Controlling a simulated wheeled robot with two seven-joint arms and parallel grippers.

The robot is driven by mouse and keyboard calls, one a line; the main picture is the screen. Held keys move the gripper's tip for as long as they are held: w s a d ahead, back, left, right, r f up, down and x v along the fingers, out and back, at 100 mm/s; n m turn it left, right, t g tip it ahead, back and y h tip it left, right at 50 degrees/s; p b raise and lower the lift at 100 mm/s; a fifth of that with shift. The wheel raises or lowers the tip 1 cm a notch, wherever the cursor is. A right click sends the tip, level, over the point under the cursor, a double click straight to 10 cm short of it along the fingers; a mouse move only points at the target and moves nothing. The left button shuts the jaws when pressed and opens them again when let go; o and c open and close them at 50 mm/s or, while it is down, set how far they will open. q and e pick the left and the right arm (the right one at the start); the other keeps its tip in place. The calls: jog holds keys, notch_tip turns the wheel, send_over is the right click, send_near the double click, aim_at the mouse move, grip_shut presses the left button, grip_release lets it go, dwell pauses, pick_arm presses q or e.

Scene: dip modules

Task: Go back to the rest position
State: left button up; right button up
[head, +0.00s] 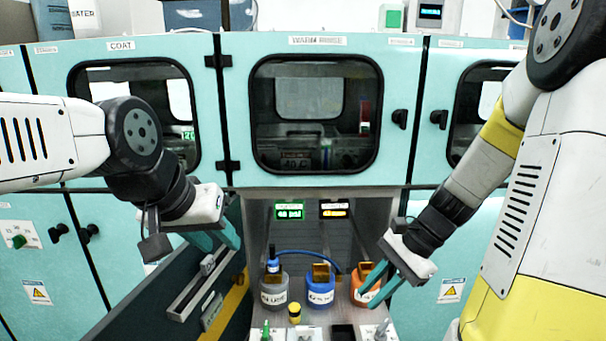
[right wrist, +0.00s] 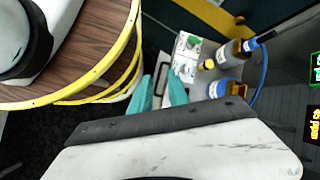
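My left gripper (head: 218,240) hangs at the left of the recess, in front of the dark side panel. Its teal fingers look apart with nothing between them. My right gripper (head: 374,297) points down and left, in front of the orange jar (head: 361,271) and hiding part of it. Its teal fingers are apart; in the right wrist view the fingers (right wrist: 157,95) also show a gap with nothing held. A grey jar (head: 273,297) and a blue jar (head: 320,298) stand left of the orange one.
A small yellow-capped bottle (head: 295,316) stands before the jars. A blue hose (head: 318,256) runs behind them. Teal cabinet doors (head: 230,120) with windows rise behind. A round wood-topped surface with a yellow rim (right wrist: 85,80) shows in the right wrist view.

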jog(key=s+r+n+t+h, duration=0.2)
jog(key=r+n+t, duration=0.1)
jog(key=r+n, duration=0.3)
jog(key=s+r+n+t+h, duration=0.2)
jog(key=r+n, duration=0.4)
jog(key=r, duration=0.4)
jog(key=shift+s+r+t, duration=0.25)
jog(key=shift+s+t, duration=0.35)
jog(key=shift+t, duration=0.2)
